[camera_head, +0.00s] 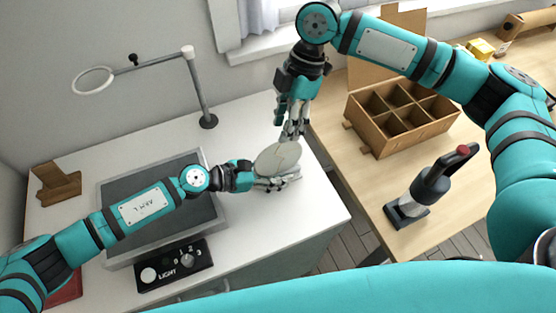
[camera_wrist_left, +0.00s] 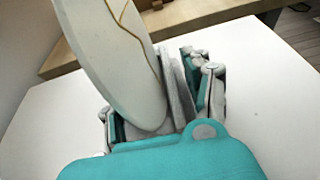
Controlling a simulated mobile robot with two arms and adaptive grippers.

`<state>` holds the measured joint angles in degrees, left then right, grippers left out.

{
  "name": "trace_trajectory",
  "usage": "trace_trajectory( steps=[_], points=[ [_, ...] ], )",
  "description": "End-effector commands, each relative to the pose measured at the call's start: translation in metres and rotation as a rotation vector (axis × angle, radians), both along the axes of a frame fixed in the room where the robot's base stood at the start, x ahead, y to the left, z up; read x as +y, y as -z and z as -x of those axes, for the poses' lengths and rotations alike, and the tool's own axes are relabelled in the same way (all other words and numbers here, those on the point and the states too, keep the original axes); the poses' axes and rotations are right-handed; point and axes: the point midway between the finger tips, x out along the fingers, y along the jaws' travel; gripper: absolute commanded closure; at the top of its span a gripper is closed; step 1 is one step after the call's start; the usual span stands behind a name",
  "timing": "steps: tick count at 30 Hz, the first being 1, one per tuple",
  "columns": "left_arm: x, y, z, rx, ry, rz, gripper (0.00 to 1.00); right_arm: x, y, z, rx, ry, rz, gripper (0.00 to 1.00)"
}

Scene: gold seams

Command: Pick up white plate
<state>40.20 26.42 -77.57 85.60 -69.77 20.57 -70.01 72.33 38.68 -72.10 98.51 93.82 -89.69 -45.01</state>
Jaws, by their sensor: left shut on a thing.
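The white plate (camera_head: 278,158) is above the right end of the white desk, tilted. In the left wrist view the plate (camera_wrist_left: 108,55) stands steeply on edge between the fingers, with a gold seam across its face. My left gripper (camera_head: 272,182) is shut on the plate at its lower edge. My right gripper (camera_head: 292,132) comes down from above to the plate's upper edge. Its fingertips are close to the rim; I cannot tell whether they touch or how far apart they are.
The white desk (camera_head: 250,120) carries a dark screen panel (camera_head: 150,180), a ring lamp (camera_head: 207,120) and a light switch box (camera_head: 175,264). On the wooden table at right stand a divided cardboard box (camera_head: 365,115) and a dark tool with a red button (camera_head: 430,190). A gap separates desk and table.

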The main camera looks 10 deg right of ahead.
Motion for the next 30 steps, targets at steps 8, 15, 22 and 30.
trace_trajectory(
  steps=[8,15,22,30],
  points=[
    [0.001,0.002,0.0,0.0,0.0,-0.004,0.86,0.052,-0.027,0.003,-0.118,-0.03,0.468,0.62],
    [0.001,0.002,0.001,0.001,0.001,-0.004,0.86,0.062,-0.042,0.001,-0.232,0.012,0.662,0.62],
    [0.001,0.002,0.001,0.001,0.002,-0.004,0.86,0.048,-0.009,-0.001,-0.236,0.018,0.675,0.62],
    [0.001,0.003,0.001,0.001,0.002,-0.004,0.86,0.038,0.017,-0.003,-0.238,0.015,0.67,0.62]
  ],
)
